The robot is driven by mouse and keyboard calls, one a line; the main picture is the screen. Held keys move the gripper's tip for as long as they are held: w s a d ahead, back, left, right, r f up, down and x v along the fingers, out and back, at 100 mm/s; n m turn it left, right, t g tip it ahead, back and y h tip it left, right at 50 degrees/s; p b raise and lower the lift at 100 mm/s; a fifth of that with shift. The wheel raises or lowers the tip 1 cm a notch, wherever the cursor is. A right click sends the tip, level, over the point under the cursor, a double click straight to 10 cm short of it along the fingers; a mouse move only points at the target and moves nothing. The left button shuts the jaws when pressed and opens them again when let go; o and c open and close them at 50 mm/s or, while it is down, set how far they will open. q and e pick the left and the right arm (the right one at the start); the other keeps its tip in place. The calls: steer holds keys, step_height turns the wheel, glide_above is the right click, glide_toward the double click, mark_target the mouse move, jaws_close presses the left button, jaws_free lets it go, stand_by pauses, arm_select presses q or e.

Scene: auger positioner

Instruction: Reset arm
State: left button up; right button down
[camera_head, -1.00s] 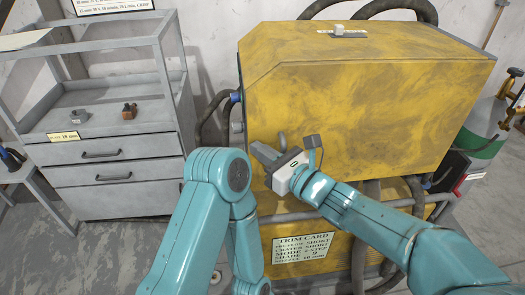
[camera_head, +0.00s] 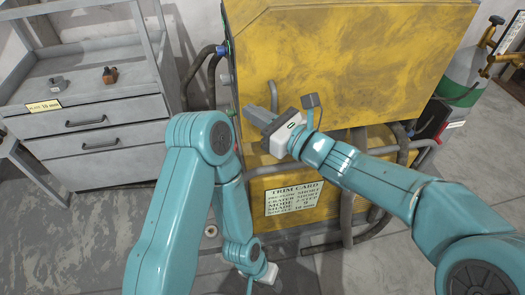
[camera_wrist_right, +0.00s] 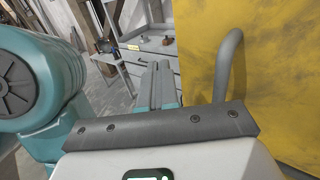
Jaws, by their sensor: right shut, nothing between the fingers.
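My right arm comes in from the right, and its gripper (camera_head: 252,112) is shut and empty in front of the yellow machine's left side. Its two grey fingers lie together and point up and left in the head view; they also show side by side in the right wrist view (camera_wrist_right: 157,70). My left arm bends down at its elbow in the head view. A small white part at its lower end, perhaps the left gripper's body (camera_head: 267,273), shows near the bottom; its fingers cannot be made out.
The yellow machine (camera_head: 350,65) carries a trim card (camera_head: 293,199) low on its front. Dark hoses (camera_head: 347,205) hang below it. A grey drawer cart (camera_head: 95,113) with small parts on top stands left. A green-banded cylinder (camera_head: 462,85) stands right. Floor at lower left is clear.

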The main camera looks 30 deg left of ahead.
steer(key=s+d+b, duration=0.2)
steer(key=s+d, duration=0.4)
steer(key=s, duration=0.1)
steer(key=s+d+f+n+g+h, duration=0.1)
steer(key=d+f+n+h, duration=0.15)
steer(key=d+f, duration=0.45)
steer(key=d+f+n+g+h+p, duration=0.15)
steer(key=d+f+h, duration=0.25)
steer(key=f, duration=0.7)
steer(key=s+d+f+n+g+h, duration=0.1)
steer(key=d+f+n+h, duration=0.15)
steer(key=d+f, duration=0.45)
steer(key=s+d+f+n+h, duration=0.2)
steer(key=s+d+f+n, duration=0.2)
steer(key=d+f, duration=0.3)
steer(key=s+d+f+n+h+p, duration=0.1)
steer(key=s+d+f+n+h, duration=0.1)
steer(key=s+d+f+n, duration=0.3)
step_height(320, 180, down, 4)
steer(key=d+n, duration=0.2)
steer(key=shift+d+t+h, duration=0.35)
steer(key=shift+d+h, duration=0.05)
steer(key=shift+f, duration=0.1)
